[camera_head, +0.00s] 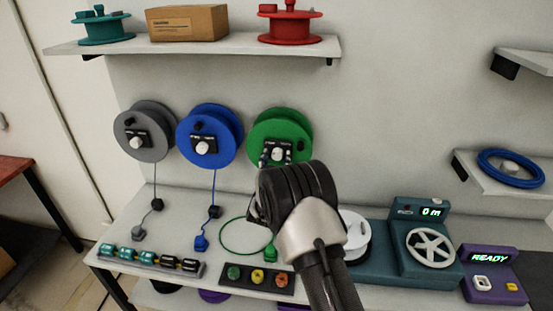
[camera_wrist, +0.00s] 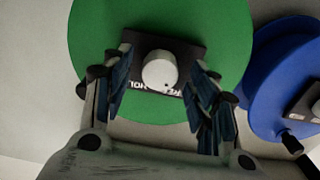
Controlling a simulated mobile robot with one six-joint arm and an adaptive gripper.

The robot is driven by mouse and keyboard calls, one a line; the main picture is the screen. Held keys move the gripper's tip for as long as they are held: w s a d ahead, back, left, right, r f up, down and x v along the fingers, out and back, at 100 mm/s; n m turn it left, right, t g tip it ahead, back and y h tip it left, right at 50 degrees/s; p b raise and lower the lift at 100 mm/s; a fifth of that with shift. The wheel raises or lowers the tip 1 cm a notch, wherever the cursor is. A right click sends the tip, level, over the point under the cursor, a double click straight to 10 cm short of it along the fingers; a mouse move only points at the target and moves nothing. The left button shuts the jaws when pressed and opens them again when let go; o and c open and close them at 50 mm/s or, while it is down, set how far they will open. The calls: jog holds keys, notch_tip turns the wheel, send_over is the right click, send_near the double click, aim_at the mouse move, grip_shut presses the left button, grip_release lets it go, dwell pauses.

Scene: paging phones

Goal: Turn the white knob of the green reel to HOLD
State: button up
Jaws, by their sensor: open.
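The green reel (camera_head: 281,127) hangs on the wall, right of the blue reel. It fills much of the wrist view (camera_wrist: 225,50). Its white knob (camera_wrist: 160,70) sits on a black plate (camera_wrist: 135,50) with white lettering, upside down in the wrist view; HOLD is partly readable at the lower left and the other word is partly hidden. A small dark mark on the knob lies at its lower right there. My gripper (camera_wrist: 160,80) is open, its fingers on either side of the knob with visible gaps. In the head view my gripper (camera_head: 276,161) is in front of the reel.
The blue reel (camera_head: 210,115) and grey reel (camera_head: 130,120) hang to the left. A shelf (camera_head: 230,47) runs above.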

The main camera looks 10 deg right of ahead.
jog(key=shift+w+d, duration=0.15)
jog(key=shift+w, duration=0.5)
jog(key=shift+c, duration=0.4)
jog(key=c, duration=1)
